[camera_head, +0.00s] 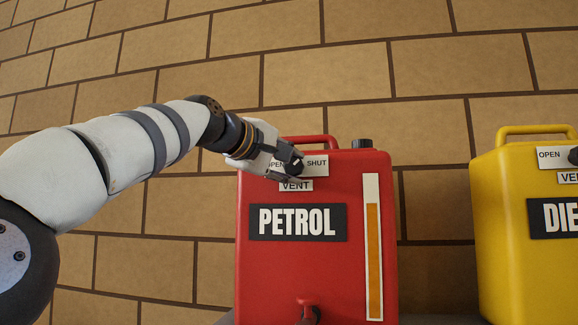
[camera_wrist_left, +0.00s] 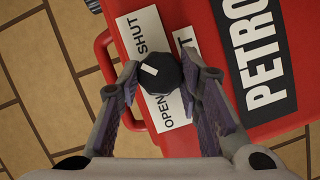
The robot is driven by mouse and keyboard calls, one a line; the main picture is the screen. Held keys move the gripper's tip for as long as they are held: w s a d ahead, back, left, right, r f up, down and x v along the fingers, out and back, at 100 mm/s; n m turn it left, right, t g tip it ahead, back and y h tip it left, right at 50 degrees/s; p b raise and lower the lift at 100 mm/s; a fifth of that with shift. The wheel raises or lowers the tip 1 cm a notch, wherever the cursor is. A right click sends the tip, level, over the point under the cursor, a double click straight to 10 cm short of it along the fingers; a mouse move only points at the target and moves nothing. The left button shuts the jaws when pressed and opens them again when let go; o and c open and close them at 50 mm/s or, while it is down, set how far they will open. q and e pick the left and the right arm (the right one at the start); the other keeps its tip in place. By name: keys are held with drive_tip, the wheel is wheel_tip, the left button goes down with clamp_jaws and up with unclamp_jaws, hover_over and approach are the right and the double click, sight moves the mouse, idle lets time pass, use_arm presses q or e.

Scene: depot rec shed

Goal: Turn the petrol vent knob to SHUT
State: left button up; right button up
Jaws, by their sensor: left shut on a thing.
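The red petrol can (camera_head: 262,262) stands before the wall, with a white OPEN/SHUT plate (camera_head: 317,166) above its VENT label. The black vent knob (camera_wrist_left: 159,74) sits on this plate, with a white mark on its face. The mark lies near the knob's top side, between the two words; its exact angle is hard to tell. My left gripper (camera_head: 291,164) reaches in from the left and is shut on the knob, one finger on each side, as the left wrist view (camera_wrist_left: 160,80) shows. It partly covers OPEN in the head view. My right gripper is out of view.
A yellow diesel can (camera_head: 500,230) with its own OPEN plate stands to the right, with a gap between the cans. The red can has a handle and black cap (camera_head: 362,143) on top, and a red tap (camera_head: 308,305) low in front. A brick wall is behind.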

use_arm(q)
drive_tip(key=o, duration=1.2)
drive_tip(key=shift+c, duration=0.2)
drive_tip(key=v, duration=1.2)
